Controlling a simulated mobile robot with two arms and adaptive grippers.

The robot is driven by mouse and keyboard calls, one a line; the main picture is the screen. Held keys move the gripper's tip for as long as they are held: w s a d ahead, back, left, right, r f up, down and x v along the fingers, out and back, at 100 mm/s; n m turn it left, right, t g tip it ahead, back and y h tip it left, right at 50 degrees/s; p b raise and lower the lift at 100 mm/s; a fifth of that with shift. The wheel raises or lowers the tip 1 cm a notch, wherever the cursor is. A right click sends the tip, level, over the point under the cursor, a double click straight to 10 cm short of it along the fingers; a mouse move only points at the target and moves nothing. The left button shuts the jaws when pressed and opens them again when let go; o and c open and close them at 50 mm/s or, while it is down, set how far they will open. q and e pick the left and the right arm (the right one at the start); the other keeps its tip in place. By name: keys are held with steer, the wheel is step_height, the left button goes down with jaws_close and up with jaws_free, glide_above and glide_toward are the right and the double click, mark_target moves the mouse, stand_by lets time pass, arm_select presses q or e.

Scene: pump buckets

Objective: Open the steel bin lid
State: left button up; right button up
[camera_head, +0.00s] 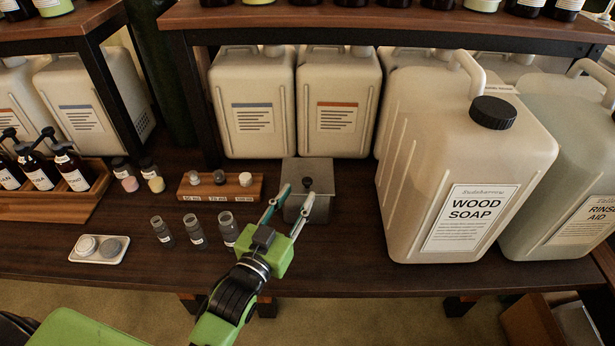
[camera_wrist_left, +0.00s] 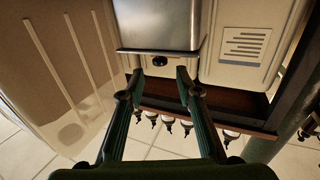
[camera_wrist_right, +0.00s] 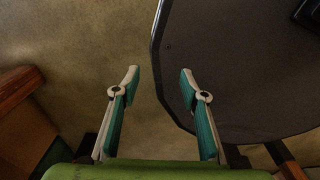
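The steel bin (camera_head: 318,206) is a grey metal box on the dark wooden table, in front of the white jugs. Its flat lid (camera_head: 308,170) looks shut and carries a small black knob (camera_head: 308,184). My left gripper (camera_head: 297,199) is open in front of the bin, with its two fingers reaching toward the knob. In the left wrist view the knob (camera_wrist_left: 160,61) shows between and just beyond the open fingertips (camera_wrist_left: 159,75), apparently not touched. My right gripper (camera_wrist_right: 159,77) is open and empty, with only floor and a dark surface around it.
A large wood soap jug (camera_head: 470,150) stands close to the bin on the right. Small bottles (camera_head: 195,231) and a wooden block with stoppers (camera_head: 220,187) are left of the bin. A shelf (camera_head: 380,19) overhangs behind it. The table front before the bin is clear.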

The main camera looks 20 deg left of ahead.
mark_target(307, 179)
arm_select(q)
steer(key=w, duration=0.5)
steer(key=shift+w+d, duration=0.3)
steer(key=shift+w, duration=0.55)
steer(key=shift+p, duration=0.3)
jaws_close()
arm_select(e)
steer(key=shift+w+d+r, duration=0.15)
steer(key=shift+w+r, duration=0.3)
steer(key=shift+w, duration=0.4)
